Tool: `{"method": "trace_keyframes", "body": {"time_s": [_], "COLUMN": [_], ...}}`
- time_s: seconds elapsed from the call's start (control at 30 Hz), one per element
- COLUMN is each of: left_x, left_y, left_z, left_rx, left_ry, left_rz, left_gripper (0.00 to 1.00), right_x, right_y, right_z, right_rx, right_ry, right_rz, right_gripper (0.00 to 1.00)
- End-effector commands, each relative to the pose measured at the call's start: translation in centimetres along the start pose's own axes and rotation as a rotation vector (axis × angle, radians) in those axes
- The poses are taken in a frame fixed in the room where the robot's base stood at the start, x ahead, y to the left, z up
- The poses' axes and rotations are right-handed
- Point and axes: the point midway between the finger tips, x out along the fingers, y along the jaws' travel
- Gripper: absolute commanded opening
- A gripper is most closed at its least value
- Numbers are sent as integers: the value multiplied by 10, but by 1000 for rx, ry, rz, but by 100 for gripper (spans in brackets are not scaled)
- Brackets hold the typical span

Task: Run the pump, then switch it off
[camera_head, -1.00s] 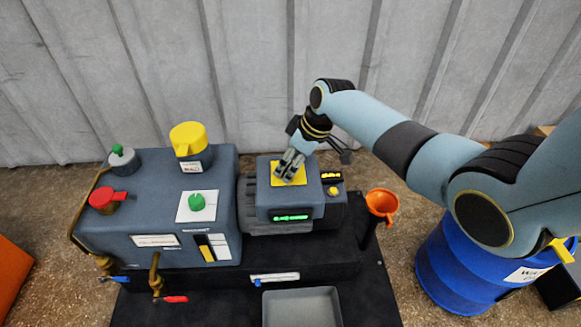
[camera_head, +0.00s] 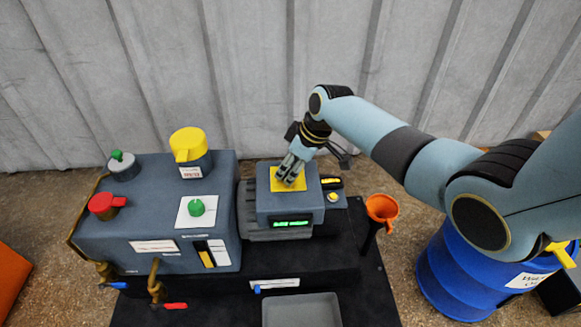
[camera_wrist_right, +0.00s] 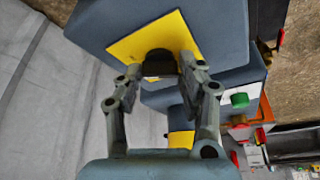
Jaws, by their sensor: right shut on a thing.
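The pump unit is a grey-blue machine with a box (camera_head: 300,207) on its right part and a lit green display (camera_head: 291,223) on the front. A yellow plate (camera_head: 277,184) lies on top of the box. In the right wrist view a black knob (camera_wrist_right: 158,62) stands on the yellow plate (camera_wrist_right: 130,46). My right gripper (camera_head: 290,180) is over the plate, and its fingers (camera_wrist_right: 160,72) are shut on the black knob. In the head view the fingers hide the knob. My left gripper is not in view.
The larger body on the left carries a red knob (camera_head: 104,204), a yellow cap (camera_head: 188,144), and green knobs (camera_head: 197,207). An orange funnel (camera_head: 381,208) stands to the right, near a blue drum (camera_head: 450,275). A grey tray (camera_head: 301,309) lies in front.

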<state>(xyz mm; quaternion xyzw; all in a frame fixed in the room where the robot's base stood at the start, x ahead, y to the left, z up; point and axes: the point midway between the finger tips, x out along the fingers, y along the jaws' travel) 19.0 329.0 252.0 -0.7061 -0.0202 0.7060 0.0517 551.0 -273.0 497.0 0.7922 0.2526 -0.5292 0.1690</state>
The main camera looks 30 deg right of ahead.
Motion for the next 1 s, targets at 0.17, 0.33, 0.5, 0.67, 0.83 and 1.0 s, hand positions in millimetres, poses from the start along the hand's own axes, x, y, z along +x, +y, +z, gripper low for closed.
{"method": "trace_keyframes", "body": {"time_s": [0.17,0.33,0.5,0.67,0.83,1.0], "left_x": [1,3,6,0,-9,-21], "left_y": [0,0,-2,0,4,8], "left_z": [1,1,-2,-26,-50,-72], "left_rx": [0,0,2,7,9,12], "left_ry": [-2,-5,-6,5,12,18], "left_rz": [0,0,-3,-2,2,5], "left_gripper": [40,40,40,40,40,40], "right_x": [1,1,2,3,4,4], "right_y": [1,2,3,4,5,6], "right_z": [1,0,1,0,0,0], "right_rx": [-61,-172,-316,-457,-602,-733], "right_ry": [-1,-1,-2,-1,-1,-1], "right_rz": [-27,-73,-133,-192,-253,-307], "right_gripper": [6,6,6,6,6,6]}}
